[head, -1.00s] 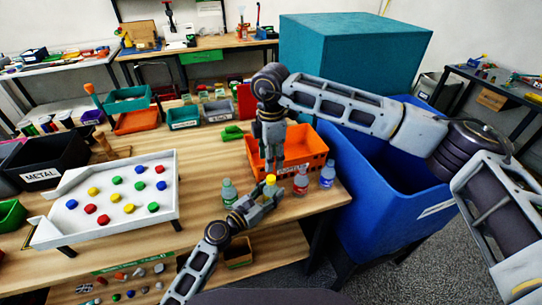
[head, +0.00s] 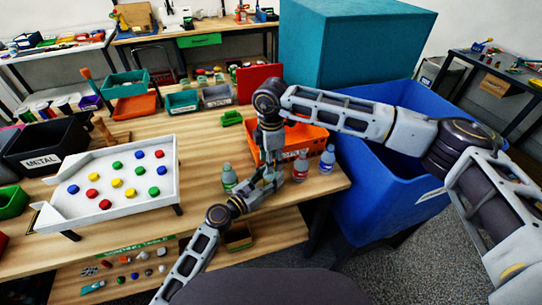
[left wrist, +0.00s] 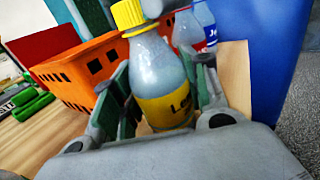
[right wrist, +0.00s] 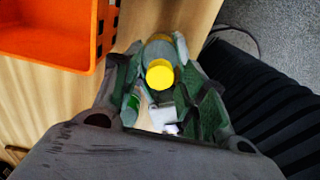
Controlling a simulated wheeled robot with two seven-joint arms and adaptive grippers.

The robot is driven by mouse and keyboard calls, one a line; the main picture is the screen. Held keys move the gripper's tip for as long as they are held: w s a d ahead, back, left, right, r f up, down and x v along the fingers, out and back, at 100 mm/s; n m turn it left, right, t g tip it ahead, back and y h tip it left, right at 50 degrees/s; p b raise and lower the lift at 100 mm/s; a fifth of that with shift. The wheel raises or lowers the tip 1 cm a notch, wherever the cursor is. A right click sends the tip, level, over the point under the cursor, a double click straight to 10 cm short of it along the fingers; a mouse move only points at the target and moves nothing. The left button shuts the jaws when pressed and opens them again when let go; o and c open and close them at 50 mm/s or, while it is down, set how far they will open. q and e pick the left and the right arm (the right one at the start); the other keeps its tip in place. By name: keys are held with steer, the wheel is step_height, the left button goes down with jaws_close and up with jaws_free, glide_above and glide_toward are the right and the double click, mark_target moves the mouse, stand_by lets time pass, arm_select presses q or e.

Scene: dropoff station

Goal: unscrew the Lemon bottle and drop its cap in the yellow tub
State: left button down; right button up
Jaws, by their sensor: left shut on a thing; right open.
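The Lemon bottle (left wrist: 165,85) stands roughly upright in the left wrist view, with a yellow cap (left wrist: 130,14) on top and a yellow label. My left gripper (left wrist: 160,95) is shut on its body. My right gripper (right wrist: 155,55) is open above, its fingers on either side of the yellow cap (right wrist: 160,74). Contact with the cap cannot be told. In the head view, my left gripper (head: 262,186) and my right gripper (head: 271,170) meet at the bottle and hide most of it. I cannot make out a yellow tub.
A green-capped bottle (head: 228,178) stands to the left, red (head: 300,168) and blue (head: 327,159) ones to the right. An orange crate (head: 312,137) is behind. A white tray (head: 160,200) with coloured pieces lies left. A blue bin (head: 370,215) stands beyond the table's right edge.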

steer(key=shift+c, duration=0.4)
jaws_close()
